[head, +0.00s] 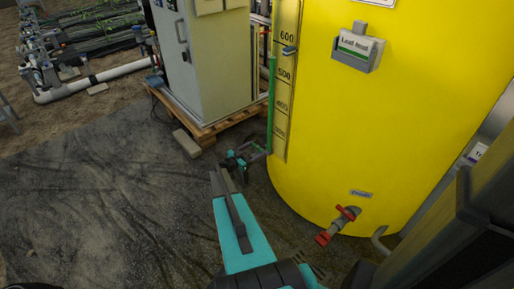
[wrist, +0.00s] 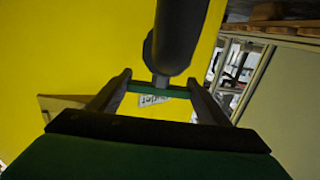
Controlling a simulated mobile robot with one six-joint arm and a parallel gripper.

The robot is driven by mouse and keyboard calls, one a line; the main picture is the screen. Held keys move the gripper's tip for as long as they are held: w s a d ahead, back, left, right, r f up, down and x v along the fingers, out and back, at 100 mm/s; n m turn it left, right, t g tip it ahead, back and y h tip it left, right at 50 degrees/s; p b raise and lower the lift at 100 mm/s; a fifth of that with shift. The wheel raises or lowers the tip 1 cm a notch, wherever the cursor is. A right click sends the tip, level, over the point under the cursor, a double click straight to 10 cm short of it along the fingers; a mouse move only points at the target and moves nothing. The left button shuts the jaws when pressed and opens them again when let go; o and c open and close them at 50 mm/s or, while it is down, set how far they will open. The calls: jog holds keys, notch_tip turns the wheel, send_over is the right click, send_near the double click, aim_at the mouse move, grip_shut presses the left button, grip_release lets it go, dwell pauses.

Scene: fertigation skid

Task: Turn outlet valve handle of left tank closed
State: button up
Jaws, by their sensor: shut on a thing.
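The left tank (head: 400,110) is the big yellow tank labelled "Leaf feed" in the head view. In the wrist view its yellow wall (wrist: 70,50) fills the left and middle. A green valve handle (wrist: 150,93) shows there as a short bar, crosswise to a dark pipe (wrist: 177,35). My gripper (wrist: 159,82) is shut on this handle, one finger at each end. A pale label behind it is upside down and partly covered. In the head view my gripper (head: 250,156) is small, low at the tank's left side; its hold cannot be made out there.
A red-handled valve (head: 340,225) sits low on the tank's front, right of my arm. A grey cabinet (head: 210,65) stands on a wooden pallet (head: 222,122) behind my gripper. A block (head: 187,143) lies beside the pallet. The dark floor mat at left is clear.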

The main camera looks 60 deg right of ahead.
jog(key=shift+w, duration=0.2)
jog(key=o, duration=0.8)
jog(key=shift+s, duration=0.1)
jog(key=shift+a, duration=0.2)
jog(key=p+v, duration=0.3)
jog(key=v, duration=1)
jog(key=shift+w+a, duration=0.2)
